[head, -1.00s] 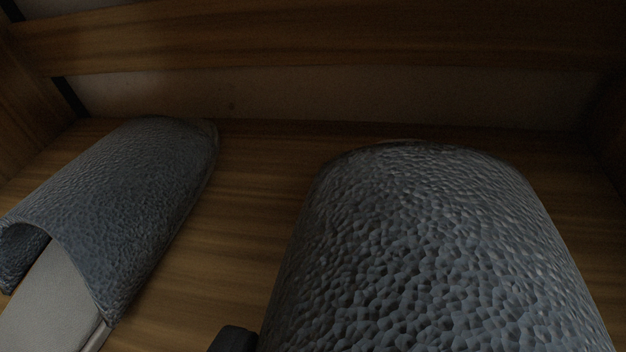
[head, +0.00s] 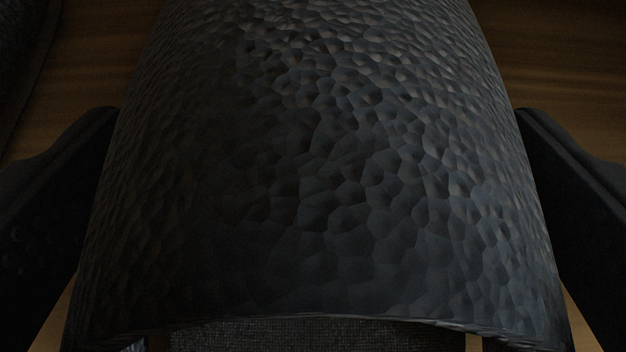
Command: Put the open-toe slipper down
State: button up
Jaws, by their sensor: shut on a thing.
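The open-toe slipper (head: 320,180) fills most of the head view, its dark grey-blue upper covered in a pebbled texture. The edge of its opening runs along the bottom, with a dark woven surface showing below it. My gripper (head: 318,130) has one black finger on the slipper's left side and one on its right side, and it is shut on the slipper. The slipper's far end is cut off by the top of the view. Whether its underside touches the wooden surface is hidden.
A wooden surface (head: 560,75) shows on both sides of the slipper. The edge of another dark textured thing (head: 22,60), matching the second slipper seen earlier, is at the top left. The wood to the right looks clear.

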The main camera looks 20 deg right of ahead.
jog(key=o, duration=0.7)
jog(key=shift+c, duration=0.2)
jog(key=p+v, duration=0.3)
jog(key=v, duration=0.9)
